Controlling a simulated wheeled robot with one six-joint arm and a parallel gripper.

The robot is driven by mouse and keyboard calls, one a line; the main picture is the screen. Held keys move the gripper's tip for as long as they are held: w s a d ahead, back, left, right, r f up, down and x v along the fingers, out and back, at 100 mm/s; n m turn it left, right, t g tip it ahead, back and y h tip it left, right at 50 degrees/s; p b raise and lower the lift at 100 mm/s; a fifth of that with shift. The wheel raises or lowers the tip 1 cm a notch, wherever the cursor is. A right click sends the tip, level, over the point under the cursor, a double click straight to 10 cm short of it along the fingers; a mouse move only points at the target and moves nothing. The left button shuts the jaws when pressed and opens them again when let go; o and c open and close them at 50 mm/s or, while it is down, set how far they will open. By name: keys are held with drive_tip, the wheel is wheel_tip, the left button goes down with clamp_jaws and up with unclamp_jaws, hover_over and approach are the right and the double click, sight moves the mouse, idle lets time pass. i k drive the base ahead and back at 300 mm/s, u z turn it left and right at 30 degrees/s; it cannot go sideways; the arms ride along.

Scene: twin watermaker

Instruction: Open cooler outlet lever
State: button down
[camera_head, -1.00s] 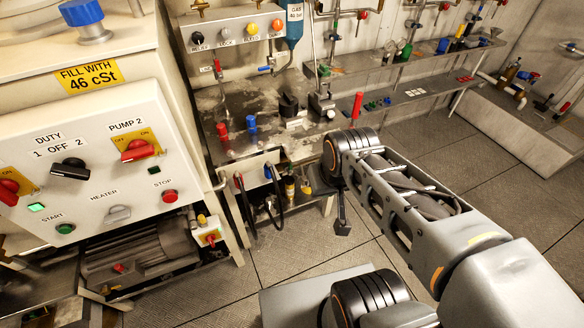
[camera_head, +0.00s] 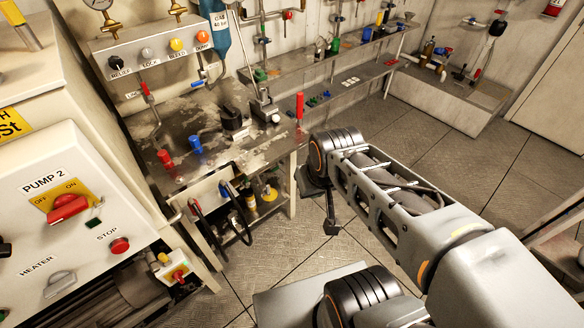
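No lever that I can read as the cooler outlet lever shows in the head view. Several levers and valves with red handles sit on the pipes along the back wall, one of them a red-handled valve (camera_head: 287,15) at the top; their labels are too small to read. My arm reaches from the lower right to the middle. A dark end piece, which looks like my gripper (camera_head: 332,228), hangs below the arm's far joint, above the floor and apart from any lever. Its fingers are too small and dark to tell open from shut.
A control panel (camera_head: 85,225) with a red PUMP 2 switch stands at the left. Shelves (camera_head: 345,85) line the back wall. The tiled floor (camera_head: 425,135) right of the bench is clear.

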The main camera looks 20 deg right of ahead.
sight(282, 163)
drive_tip(key=u, duration=0.5)
drive_tip(key=k, duration=1.2)
drive_tip(key=z, duration=0.3)
drive_tip(key=i, duration=1.55)
drive_tip(key=u, duration=0.35)
